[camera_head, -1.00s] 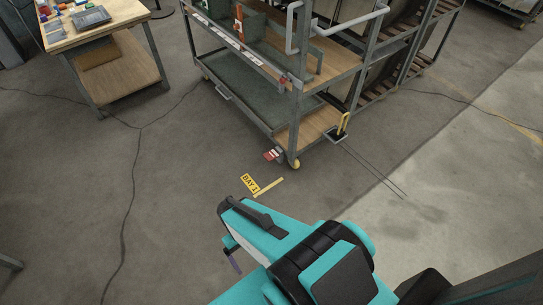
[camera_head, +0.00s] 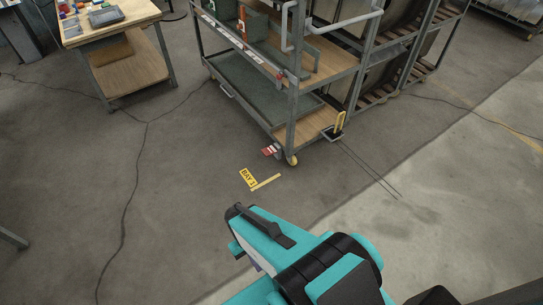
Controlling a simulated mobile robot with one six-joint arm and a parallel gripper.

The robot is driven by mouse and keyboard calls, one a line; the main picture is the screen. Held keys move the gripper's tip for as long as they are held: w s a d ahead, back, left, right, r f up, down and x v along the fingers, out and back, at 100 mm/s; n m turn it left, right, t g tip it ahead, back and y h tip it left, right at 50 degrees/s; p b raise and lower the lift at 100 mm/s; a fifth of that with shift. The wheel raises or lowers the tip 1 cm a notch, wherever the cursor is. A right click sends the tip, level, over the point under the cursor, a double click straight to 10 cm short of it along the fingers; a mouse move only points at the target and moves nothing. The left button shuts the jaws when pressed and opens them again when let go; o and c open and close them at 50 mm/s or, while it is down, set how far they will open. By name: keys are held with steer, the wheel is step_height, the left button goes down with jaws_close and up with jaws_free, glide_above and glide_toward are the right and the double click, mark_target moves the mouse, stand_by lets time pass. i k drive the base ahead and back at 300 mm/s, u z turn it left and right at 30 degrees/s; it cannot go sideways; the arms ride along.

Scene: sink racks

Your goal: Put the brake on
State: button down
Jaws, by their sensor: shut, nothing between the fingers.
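A grey metal cart (camera_head: 273,122) with wooden and green shelves stands at upper centre. A small red-and-white pedal-like part (camera_head: 270,151), apparently the brake, sits low at its near corner, just left of a caster with a yellow hub (camera_head: 292,160). Whether the pedal is up or down is too small to tell. A yellow upright handle (camera_head: 340,120) on a dark base stands at the cart's right side. My teal and black arm reaches in from the bottom, its front end over the floor below the pedal and well apart from it. My gripper's fingers are hidden beneath the arm.
A yellow floor sign (camera_head: 248,178) marked BAY 1 and a yellow strip (camera_head: 265,182) lie below the cart. A wooden workbench (camera_head: 112,20) stands upper left. Metal racking (camera_head: 410,50) stands behind the cart at right.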

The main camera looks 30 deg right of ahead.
mark_target(268, 152)
steer(key=k, duration=0.25)
steer(key=u, duration=0.15)
steer(key=i, duration=1.2)
